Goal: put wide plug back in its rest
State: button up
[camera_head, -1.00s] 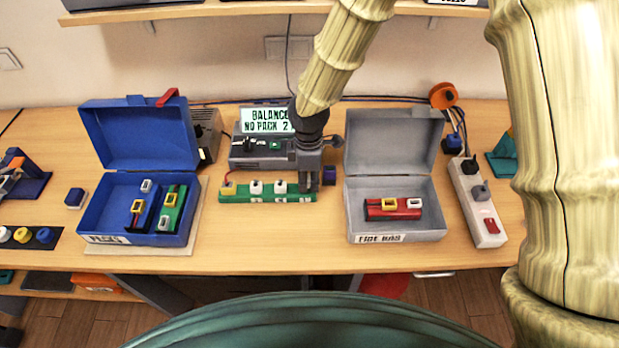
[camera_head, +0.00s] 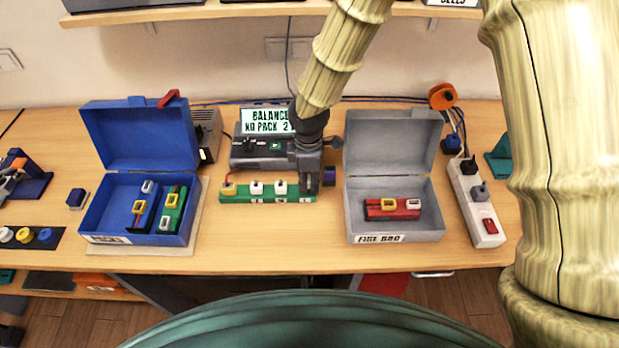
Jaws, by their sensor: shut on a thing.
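My gripper (camera_head: 309,193) points straight down at the right end of a green strip (camera_head: 268,198). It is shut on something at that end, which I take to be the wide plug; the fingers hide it. I cannot tell whether the held plug is seated in the strip or just above it. A yellow plug (camera_head: 229,188) and two white plugs (camera_head: 256,188) (camera_head: 280,188) stand in a row on the strip, left of my gripper.
Behind the strip is a dark charger (camera_head: 250,152) with a lit screen reading "NO PACK". An open blue case (camera_head: 96,205) stands left and an open grey case (camera_head: 437,220) right. A small purple block (camera_head: 329,176) is close right of my gripper.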

aim_at(309, 178)
jog(key=shift+f+b, duration=0.6)
jog(key=shift+f, duration=0.5)
dwell(0.4)
jog(key=o, duration=0.9)
notch_tip(309, 178, up, 12)
dwell(0.6)
